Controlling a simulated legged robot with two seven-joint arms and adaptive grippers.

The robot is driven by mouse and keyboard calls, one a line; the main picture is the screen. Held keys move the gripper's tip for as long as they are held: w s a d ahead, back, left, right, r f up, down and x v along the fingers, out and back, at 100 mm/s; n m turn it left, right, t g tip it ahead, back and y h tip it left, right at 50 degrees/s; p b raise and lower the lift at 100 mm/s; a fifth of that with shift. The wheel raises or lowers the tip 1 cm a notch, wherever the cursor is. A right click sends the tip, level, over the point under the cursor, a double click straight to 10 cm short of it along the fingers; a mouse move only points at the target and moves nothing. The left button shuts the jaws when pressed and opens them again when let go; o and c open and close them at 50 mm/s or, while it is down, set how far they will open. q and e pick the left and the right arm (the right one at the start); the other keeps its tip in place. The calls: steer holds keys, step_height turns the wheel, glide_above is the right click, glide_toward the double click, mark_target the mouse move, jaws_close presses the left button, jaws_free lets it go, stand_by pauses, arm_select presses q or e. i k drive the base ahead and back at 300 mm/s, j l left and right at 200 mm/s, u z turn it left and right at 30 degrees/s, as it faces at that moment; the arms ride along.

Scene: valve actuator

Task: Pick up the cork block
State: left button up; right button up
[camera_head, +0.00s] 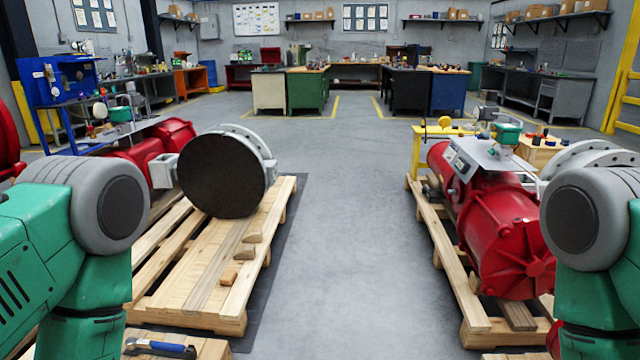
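Small tan blocks lie on the left wooden pallet (190,308), in front of a large dark round disc (222,175). The nearest block (229,276) is small and boxy, near the pallet's right side. Two more, a middle block (244,252) and a far block (252,237), lie just behind it. I cannot tell which of them is the cork block. Only green and grey links of my two arms show, at the left and right edges. Both grippers are out of view, so their states do not show.
A red valve actuator (500,235) lies on the right pallet (450,262). A blue-handled hammer (160,348) lies on wood at the bottom left. The grey floor (345,240) between the pallets is clear. Workbenches (307,90) stand at the back.

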mark_target(229, 277)
steer(key=i, duration=2.05)
steer(key=i+l+u, duration=0.1)
steer(key=i+u, duration=0.15)
steer(key=i, duration=0.2)
steer(key=i+l+u, duration=0.3)
steer(key=i, duration=0.15)
steer(key=i+l+u, duration=0.25)
steer(key=i, duration=0.2)
steer(key=i+l+u, duration=0.1)
steer(key=i+u, duration=0.3)
steer(key=i+l+u, duration=0.15)
steer(key=u, duration=0.3)
steer(key=i+l+u, duration=0.25)
steer(key=u, duration=0.15)
steer(key=i+l+u, duration=0.25)
steer(key=u, duration=0.15)
steer(key=l, duration=0.1)
